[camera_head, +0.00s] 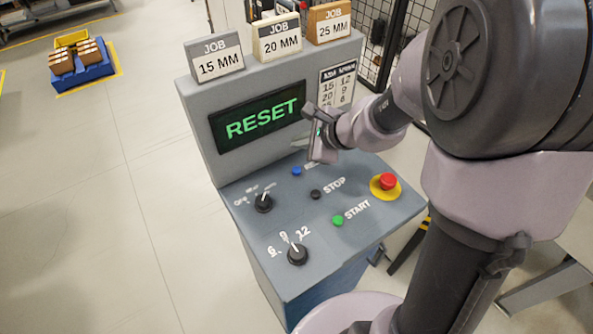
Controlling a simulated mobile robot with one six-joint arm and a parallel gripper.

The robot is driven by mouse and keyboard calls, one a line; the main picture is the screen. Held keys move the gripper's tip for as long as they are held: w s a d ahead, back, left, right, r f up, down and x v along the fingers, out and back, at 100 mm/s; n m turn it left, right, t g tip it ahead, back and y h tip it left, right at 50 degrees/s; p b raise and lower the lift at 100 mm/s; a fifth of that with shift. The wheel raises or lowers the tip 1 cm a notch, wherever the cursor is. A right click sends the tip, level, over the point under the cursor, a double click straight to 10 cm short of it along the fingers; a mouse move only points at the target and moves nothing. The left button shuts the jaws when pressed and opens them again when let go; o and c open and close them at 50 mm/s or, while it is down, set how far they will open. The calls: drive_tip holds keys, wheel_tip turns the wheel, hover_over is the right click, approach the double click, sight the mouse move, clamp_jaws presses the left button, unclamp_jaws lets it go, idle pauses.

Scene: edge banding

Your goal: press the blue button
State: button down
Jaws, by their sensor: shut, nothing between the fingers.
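The blue button (296,171) is a small round button on the upper part of the sloped grey control panel (240,228). Its label to the right is partly hidden by my gripper. My gripper (300,146) is shut and empty. In the picture it shows just above and to the right of the blue button, in front of the lower right of the screen. It looks apart from the button, though the exact gap is hard to judge. The screen (258,122) reads RESET in green letters.
The panel also has a black STOP button (315,194), a green START button (338,221), a red emergency button (387,181) on yellow, and two black knobs (264,203), (297,254). Job blocks, including a 15 MM one (214,56), stand on top. Open floor lies left.

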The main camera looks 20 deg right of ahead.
sight(299, 171)
wheel_tip(299, 171, down, 7)
drive_tip(key=b, duration=0.5)
drive_tip(key=shift+b, duration=0.3)
idle(1.4)
drive_tip(key=shift+f+b, duration=0.35)
drive_tip(key=shift+b, duration=0.2)
drive_tip(key=shift+f+b, duration=0.5)
drive_tip(key=shift+b, duration=0.1)
idle(0.4)
drive_tip(key=shift+r, duration=0.1)
drive_tip(key=shift+r+p, duration=0.7)
drive_tip(key=shift+r, duration=0.15)
wheel_tip(299, 171, up, 5)
drive_tip(key=p, duration=0.4)
